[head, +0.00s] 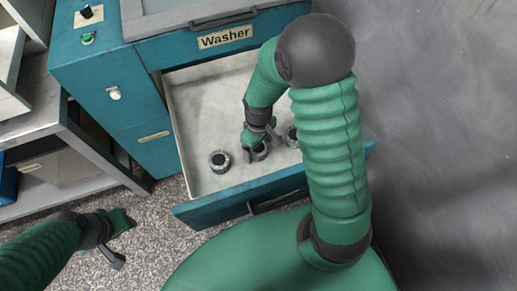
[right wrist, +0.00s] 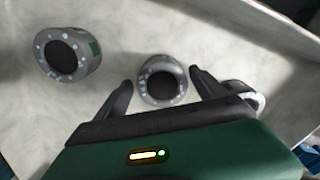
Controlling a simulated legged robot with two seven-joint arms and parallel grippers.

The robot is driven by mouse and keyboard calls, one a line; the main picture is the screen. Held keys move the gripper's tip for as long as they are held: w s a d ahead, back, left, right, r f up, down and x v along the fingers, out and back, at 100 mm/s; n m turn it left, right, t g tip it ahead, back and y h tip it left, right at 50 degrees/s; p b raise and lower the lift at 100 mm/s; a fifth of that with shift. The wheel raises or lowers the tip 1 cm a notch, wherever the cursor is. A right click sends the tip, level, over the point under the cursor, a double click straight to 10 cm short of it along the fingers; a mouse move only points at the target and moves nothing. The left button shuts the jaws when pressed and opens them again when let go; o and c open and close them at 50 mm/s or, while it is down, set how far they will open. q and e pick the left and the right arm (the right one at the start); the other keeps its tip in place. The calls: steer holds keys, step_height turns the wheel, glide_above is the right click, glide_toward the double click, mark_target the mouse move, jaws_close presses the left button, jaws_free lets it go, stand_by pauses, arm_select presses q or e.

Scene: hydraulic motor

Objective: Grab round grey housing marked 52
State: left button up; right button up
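Several round grey housings with dark centres lie in the open washer drawer. One housing (head: 220,161) is at the left in the head view. A middle housing (head: 260,152) is at my right gripper (head: 262,141), and another housing (head: 292,137) is to its right. In the right wrist view, the middle housing (right wrist: 161,82) lies between the two spread fingers of the gripper (right wrist: 160,88). I see no clear contact. Another housing (right wrist: 66,55) is at the left, and one (right wrist: 245,97) is partly hidden behind the right finger. No number 52 is readable. My left gripper (head: 122,242) hangs over the floor, fingers apart.
The drawer (head: 195,125) is pulled out of the teal cabinet labelled Washer (head: 225,37). Its front panel (head: 240,197) and side walls surround the housings. A grey shelf unit (head: 50,140) stands at the left. A grey wall is close on the right.

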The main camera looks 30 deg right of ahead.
steer(key=shift+a, duration=0.2)
steer(key=c, duration=1)
steer(key=shift+d, duration=0.1)
jaws_close()
